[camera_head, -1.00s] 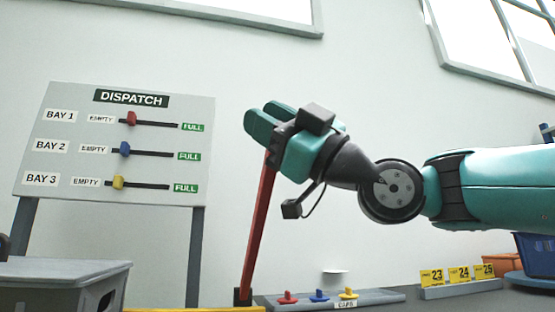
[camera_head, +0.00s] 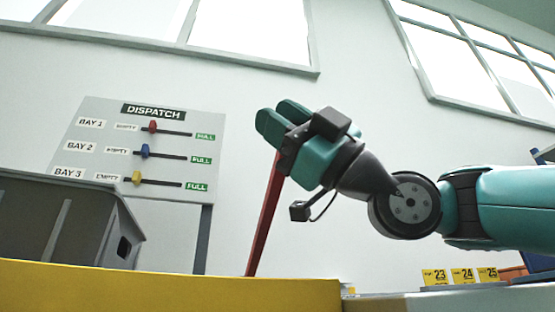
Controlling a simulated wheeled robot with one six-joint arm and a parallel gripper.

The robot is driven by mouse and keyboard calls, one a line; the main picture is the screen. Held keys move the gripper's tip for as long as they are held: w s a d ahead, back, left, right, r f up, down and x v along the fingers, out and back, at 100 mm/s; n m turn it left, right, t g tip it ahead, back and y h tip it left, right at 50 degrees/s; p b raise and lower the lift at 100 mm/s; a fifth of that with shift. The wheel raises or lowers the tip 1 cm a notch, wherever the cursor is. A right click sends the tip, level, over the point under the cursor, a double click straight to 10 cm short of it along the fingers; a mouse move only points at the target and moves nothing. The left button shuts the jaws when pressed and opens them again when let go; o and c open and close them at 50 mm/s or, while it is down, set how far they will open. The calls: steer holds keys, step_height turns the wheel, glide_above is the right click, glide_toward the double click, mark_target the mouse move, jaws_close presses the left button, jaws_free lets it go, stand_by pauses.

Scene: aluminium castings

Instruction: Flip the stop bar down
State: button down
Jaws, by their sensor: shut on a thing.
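The stop bar (camera_head: 264,222) is a long red bar standing nearly upright, leaning a little to the right at its top. Its foot is hidden behind a yellow edge in the foreground. My gripper (camera_head: 276,122) is at the bar's upper end, with its teal fingers pointing to the upper left, and is shut on the bar. The very top of the bar is hidden by the gripper.
A yellow surface (camera_head: 170,291) fills the lower left foreground. A grey crate (camera_head: 60,225) stands at left. Behind is the DISPATCH board (camera_head: 110,190) with coloured sliders. Yellow number cards (camera_head: 462,276) stand at lower right. The wall behind the bar is bare.

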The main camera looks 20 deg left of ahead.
steer(key=shift+s, duration=0.1)
steer(key=c, duration=0.8)
jaws_free()
steer(key=shift+c, duration=0.2)
steer(key=shift+w+d+f, duration=0.25)
steer(key=shift+d+f, duration=0.1)
steer(key=w+d+f+b, duration=0.1)
steer(key=w+d+b, duration=0.1)
steer(key=d, duration=0.5)
steer(key=w+d+f+b, duration=0.1)
steer(key=w+d, duration=0.2)
steer(key=d, duration=0.4)
steer(key=shift+f+b, duration=0.35)
steer(key=shift+b, duration=0.05)
